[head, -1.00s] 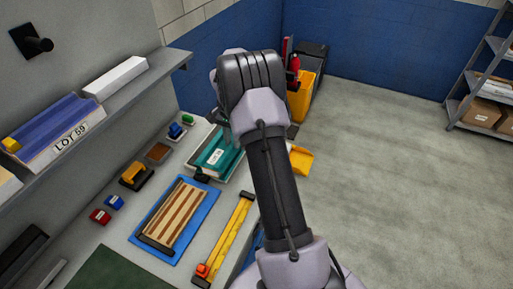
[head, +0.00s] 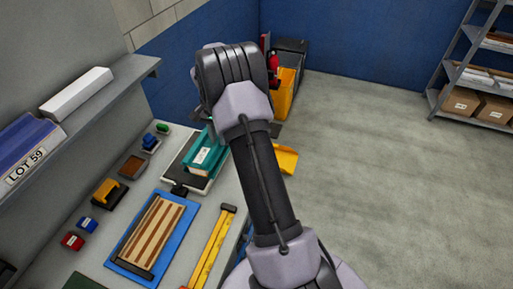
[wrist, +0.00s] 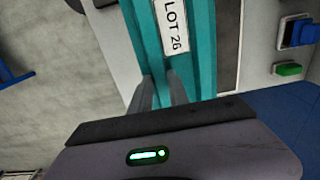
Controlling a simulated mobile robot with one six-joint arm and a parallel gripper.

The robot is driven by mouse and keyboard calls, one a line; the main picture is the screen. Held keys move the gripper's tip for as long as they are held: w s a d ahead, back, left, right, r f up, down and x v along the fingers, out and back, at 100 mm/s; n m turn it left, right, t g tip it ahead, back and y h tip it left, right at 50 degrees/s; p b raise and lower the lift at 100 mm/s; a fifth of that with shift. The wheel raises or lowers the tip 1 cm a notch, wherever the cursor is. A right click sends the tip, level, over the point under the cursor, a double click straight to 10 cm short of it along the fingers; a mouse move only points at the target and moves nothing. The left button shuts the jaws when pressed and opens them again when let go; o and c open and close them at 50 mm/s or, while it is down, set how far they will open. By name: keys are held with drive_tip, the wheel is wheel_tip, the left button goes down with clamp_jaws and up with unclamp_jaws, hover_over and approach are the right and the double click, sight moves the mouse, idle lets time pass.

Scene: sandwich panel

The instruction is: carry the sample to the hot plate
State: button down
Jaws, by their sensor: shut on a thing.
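A teal piece labelled LOT 26 (wrist: 203,45), which looks like the sample, is between the fingers of my gripper (wrist: 163,88) in the wrist view. My gripper is shut on it. The teal piece appears slightly above the plate, though the gap is unclear. My arm hides the fingers in the head view.
A striped panel (head: 152,232) lies on a blue mat (head: 111,262) on the bench. A yellow level (head: 212,250) lies right of it. Small coloured items line the wall side, below a shelf (head: 110,97). A yellow bin (head: 287,92) stands beyond the bench.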

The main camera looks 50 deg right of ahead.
sight(200, 136)
drive_tip(key=shift+a+r, duration=0.1)
drive_tip(key=shift+w, duration=0.15)
drive_tip(key=shift+w+a+f+p, duration=0.2)
drive_tip(key=shift+w+a+f, duration=0.25)
drive_tip(key=shift+w, duration=0.85)
drive_tip(key=shift+w+a+f+p, duration=0.25)
drive_tip(key=shift+w+f, duration=0.35)
drive_tip(key=shift+w, duration=0.7)
drive_tip(key=shift+w+a+f+p, duration=0.15)
drive_tip(key=shift+w+a+f, duration=0.3)
drive_tip(key=shift+w, duration=0.85)
drive_tip(key=shift+d+f, duration=0.1)
drive_tip(key=shift+f, duration=0.05)
drive_tip(key=shift+f+b, duration=1.4)
drive_tip(key=shift+f, duration=0.4)
drive_tip(key=shift+f, duration=0.3)
drive_tip(key=c, duration=1.2)
unclamp_jaws()
drive_tip(key=shift+o, duration=0.2)
